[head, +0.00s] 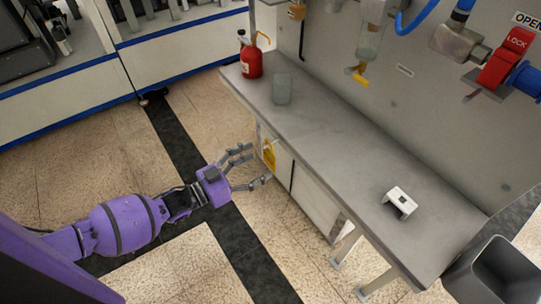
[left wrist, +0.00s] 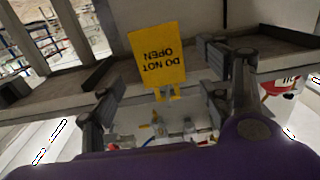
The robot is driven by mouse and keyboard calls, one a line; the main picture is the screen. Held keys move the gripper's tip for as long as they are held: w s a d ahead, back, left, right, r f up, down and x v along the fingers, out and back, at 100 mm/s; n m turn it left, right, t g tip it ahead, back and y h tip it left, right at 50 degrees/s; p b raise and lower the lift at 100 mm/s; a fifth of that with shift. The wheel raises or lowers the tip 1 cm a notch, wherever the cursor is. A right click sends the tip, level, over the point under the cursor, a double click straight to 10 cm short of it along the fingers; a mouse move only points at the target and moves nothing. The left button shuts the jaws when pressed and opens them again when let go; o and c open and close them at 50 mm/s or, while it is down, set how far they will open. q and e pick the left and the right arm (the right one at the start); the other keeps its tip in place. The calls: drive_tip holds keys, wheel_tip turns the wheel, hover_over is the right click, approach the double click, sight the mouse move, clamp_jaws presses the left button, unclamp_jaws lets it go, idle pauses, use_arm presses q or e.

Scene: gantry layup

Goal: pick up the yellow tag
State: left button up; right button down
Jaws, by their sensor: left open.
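The yellow tag (head: 269,154) hangs at the front of the grey bench, against the pale panel below its top. In the left wrist view the yellow tag (left wrist: 157,55) reads "DO NOT OPEN" upside down and lies between the finger pads. My left gripper (head: 259,163) is open and empty, with its fingers pointing at the tag from the aisle side. I see no finger touching the tag. What holds the tag up is not clear. My right gripper is not in view.
The grey bench (head: 325,150) carries a red bottle (head: 251,62), a grey-green cup (head: 282,89) and a white block (head: 400,203). A grey bin (head: 495,270) stands at the lower right. The red "LOCK" piece (head: 507,58) is on the back wall. The floor aisle is clear.

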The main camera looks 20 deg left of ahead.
sight(269, 157)
use_arm(q)
drive_tip(key=x, duration=0.4)
drive_tip(key=shift+w+d+p, duration=0.15)
drive_tip(key=shift+w+p, duration=0.2)
drive_tip(key=shift+p, duration=0.05)
drive_tip(key=shift+w+d, duration=0.15)
drive_tip(key=shift+d, duration=0.05)
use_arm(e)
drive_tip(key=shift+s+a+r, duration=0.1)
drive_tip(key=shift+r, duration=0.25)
use_arm(q)
drive_tip(key=shift+c, duration=0.6)
drive_tip(key=c, duration=0.8)
drive_tip(key=shift+c, duration=0.7)
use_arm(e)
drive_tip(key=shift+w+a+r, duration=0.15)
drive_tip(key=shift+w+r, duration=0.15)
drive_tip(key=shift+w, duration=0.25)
